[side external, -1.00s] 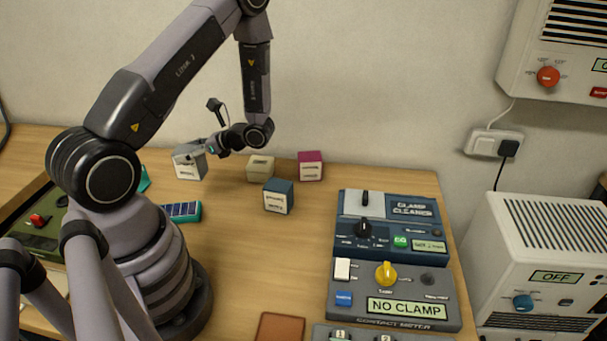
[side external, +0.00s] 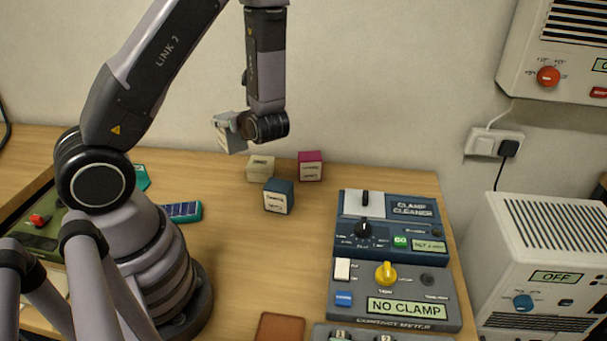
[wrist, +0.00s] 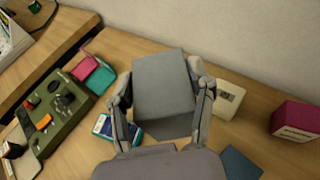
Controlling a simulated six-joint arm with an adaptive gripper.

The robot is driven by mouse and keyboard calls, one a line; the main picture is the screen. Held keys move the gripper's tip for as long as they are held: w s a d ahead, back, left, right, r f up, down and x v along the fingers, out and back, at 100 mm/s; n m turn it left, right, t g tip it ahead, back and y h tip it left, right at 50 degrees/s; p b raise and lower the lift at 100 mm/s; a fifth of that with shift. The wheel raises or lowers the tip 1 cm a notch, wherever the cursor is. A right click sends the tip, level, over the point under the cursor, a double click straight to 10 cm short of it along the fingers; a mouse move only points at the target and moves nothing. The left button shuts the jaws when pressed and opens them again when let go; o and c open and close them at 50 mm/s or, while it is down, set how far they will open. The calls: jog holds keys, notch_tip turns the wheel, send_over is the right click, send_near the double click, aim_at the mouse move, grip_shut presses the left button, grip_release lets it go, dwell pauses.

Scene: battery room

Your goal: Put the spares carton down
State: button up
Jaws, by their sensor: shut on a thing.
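A grey carton (side external: 227,134) is held up in the air above the back of the wooden bench, slightly tilted. In the wrist view, the same carton (wrist: 163,84) sits between the two fingers of my gripper (wrist: 164,88), which is shut on it. Its label is not readable, so I cannot confirm from print that it is the spares carton. In the side view, my wrist hides most of the gripper. Bench top shows below the carton, clear of it.
A beige carton (side external: 260,167), a blue carton (side external: 278,196) and a magenta carton (side external: 311,166) stand to the right. A teal solar-panel device (side external: 181,211) lies nearer. Clamp cleaner (side external: 345,241) and contact meter (side external: 342,312) fill the right side. The bench middle (side external: 255,265) is free.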

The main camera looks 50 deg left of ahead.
jog(key=shift+w+a+f, duration=1.15)
jog(key=shift+w+f, duration=0.55)
jog(key=shift+f, duration=0.35)
jog(key=shift+w+a+f, duration=1.1)
jog(key=shift+w+f, duration=0.6)
jog(key=shift+f, duration=0.3)
jog(key=shift+w+a+f, duration=1.15)
jog(key=shift+w+f, duration=0.55)
jog(key=shift+f, duration=0.35)
jog(key=shift+f, duration=0.15)
jog(key=o, duration=1.2)
jog(key=shift+o, duration=0.2)
